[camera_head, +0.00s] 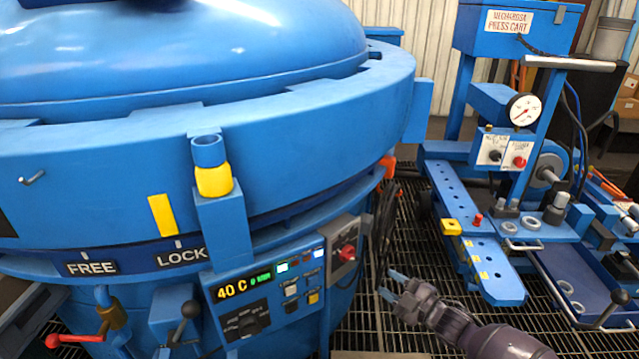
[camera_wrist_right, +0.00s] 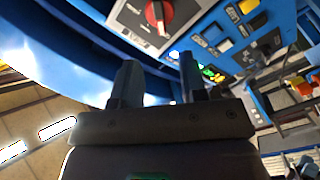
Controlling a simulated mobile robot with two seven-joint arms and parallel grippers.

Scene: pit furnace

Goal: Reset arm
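My right arm reaches in from the bottom right of the head view. Its gripper (camera_head: 391,284) hangs in front of the floor grating, to the right of the furnace control panel (camera_head: 268,297). The two fingers stand apart with nothing between them. The right wrist view also shows this gripper (camera_wrist_right: 158,80) open and empty, with the panel's red knob and buttons beyond the fingers. No contact with the panel shows. My left arm and gripper are not in view.
The large blue furnace (camera_head: 300,130) fills the left and middle. Its FREE and LOCK labels and a red lever (camera_head: 75,338) are at lower left. Dark cables (camera_head: 383,225) hang close behind my right gripper. The blue press cart (camera_head: 500,265) stands at right.

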